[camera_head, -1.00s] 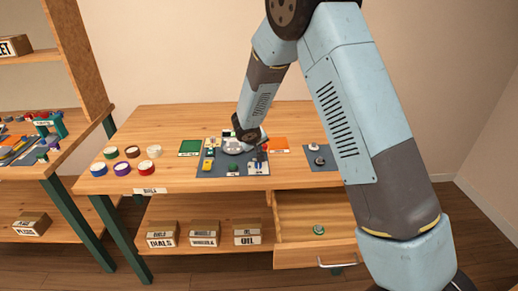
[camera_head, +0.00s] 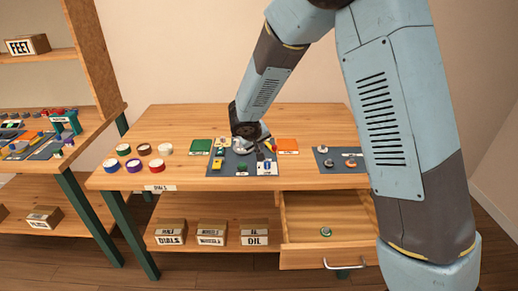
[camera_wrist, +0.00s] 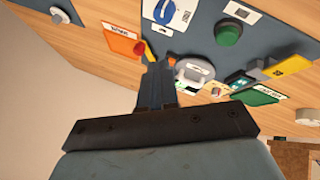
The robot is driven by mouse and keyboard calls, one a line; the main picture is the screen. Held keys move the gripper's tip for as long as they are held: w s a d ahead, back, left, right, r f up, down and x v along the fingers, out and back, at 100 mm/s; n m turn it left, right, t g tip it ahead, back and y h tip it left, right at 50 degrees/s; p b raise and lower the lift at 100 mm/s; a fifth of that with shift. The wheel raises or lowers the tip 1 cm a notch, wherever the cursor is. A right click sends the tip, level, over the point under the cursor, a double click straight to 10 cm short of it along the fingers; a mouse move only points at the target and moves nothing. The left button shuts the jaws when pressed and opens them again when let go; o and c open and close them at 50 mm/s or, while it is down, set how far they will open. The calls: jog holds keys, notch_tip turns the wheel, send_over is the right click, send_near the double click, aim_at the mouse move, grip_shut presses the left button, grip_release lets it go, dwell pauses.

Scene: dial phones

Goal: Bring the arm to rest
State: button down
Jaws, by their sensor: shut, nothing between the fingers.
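My arm reaches down from the top of the head view over the wooden workbench (camera_head: 190,118). My gripper (camera_head: 266,146) is low over the dark grey mat (camera_head: 228,168) at the middle of the bench. In the wrist view my gripper (camera_wrist: 157,68) has its fingers together, with nothing between them. A light grey rounded part (camera_wrist: 193,72) on the mat shows just right of the fingers. A green round knob (camera_wrist: 228,33) lies farther right. Part of the mat is hidden behind my gripper in the head view.
An open drawer (camera_head: 318,258) with a small round part inside juts out below the bench. Tape rolls (camera_head: 134,165) stand at the bench's left. Green (camera_head: 200,146) and orange (camera_head: 287,145) cards flank the mat. A second mat (camera_head: 340,167) lies right. Labelled boxes (camera_head: 211,232) sit below.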

jog(key=s+d+r+m, duration=0.1)
jog(key=s+d+r, duration=0.2)
jog(key=d+r, duration=0.35)
jog(key=s+d+r+m+g+h, duration=0.1)
jog(key=s+d+r+m, duration=0.15)
jog(key=d+r, duration=0.35)
jog(key=s+d+r, duration=0.4)
jog(key=d+r, duration=0.1)
jog(key=d, duration=0.3)
jog(key=s+d+r+y, duration=0.1)
jog(key=s+d+r, duration=0.1)
jog(key=s, duration=0.5)
jog(key=s+d+r+m+y, duration=0.1)
jog(key=s+d+r, duration=0.1)
jog(key=s, duration=0.6)
jog(key=s+d+r+m+y, duration=0.1)
jog(key=s+d+r, duration=0.2)
jog(key=s, duration=0.5)
jog(key=shift+d+g, duration=0.3)
jog(key=shift+d, duration=0.1)
